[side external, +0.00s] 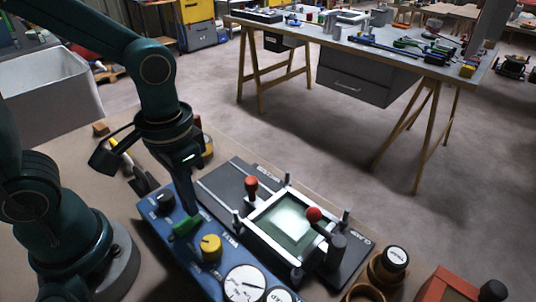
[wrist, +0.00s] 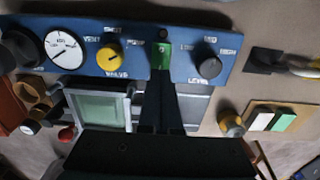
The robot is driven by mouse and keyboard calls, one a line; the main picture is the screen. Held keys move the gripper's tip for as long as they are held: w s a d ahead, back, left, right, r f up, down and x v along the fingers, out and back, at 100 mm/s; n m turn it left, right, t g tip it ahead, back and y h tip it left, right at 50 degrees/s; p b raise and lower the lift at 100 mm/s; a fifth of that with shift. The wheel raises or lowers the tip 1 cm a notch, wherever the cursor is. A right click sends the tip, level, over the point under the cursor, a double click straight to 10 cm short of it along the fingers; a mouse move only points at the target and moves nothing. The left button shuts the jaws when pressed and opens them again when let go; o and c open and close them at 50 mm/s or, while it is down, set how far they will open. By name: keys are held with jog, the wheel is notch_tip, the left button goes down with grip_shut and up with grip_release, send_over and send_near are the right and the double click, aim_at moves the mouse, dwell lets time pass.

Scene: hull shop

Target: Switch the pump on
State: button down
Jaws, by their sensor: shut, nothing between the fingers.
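A blue control panel (side external: 150,222) lies on the bench, also across the top of the wrist view (wrist: 185,79). A green switch (side external: 184,227) stands on it between a yellow knob (side external: 211,246) and a black knob (side external: 165,199). The switch also shows in the wrist view (wrist: 160,54), partly hidden by my fingers; its on or off position is unclear. My gripper (wrist: 161,75) is shut and empty, its fingertips right at the green switch. I cannot tell whether they touch. In the side view its fingers (side external: 191,208) reach down there.
A white-framed window fixture (side external: 285,225) with red-knobbed clamps (side external: 314,214) lies right of the panel. A round gauge (side external: 245,283) sits at the panel's near end. Jars (side external: 393,260) and an orange box (side external: 445,285) stand at lower right. A white-and-green block (wrist: 272,119) lies beyond the fixture.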

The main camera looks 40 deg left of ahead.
jog(key=shift+f, duration=0.9)
dwell(0.8)
jog(key=shift+r, duration=3.55)
jog(key=shift+s+a+r+t, duration=0.1)
jog(key=shift+a+r+t, duration=0.4)
jog(key=shift+t, duration=0.45)
jog(key=shift+s+a+r+t, duration=0.15)
jog(key=shift+a+r+t, duration=0.3)
jog(key=shift+t, duration=0.45)
jog(key=shift+s+a+r+t, duration=0.1)
jog(key=shift+a+r+t, duration=0.4)
jog(key=shift+t, duration=0.45)
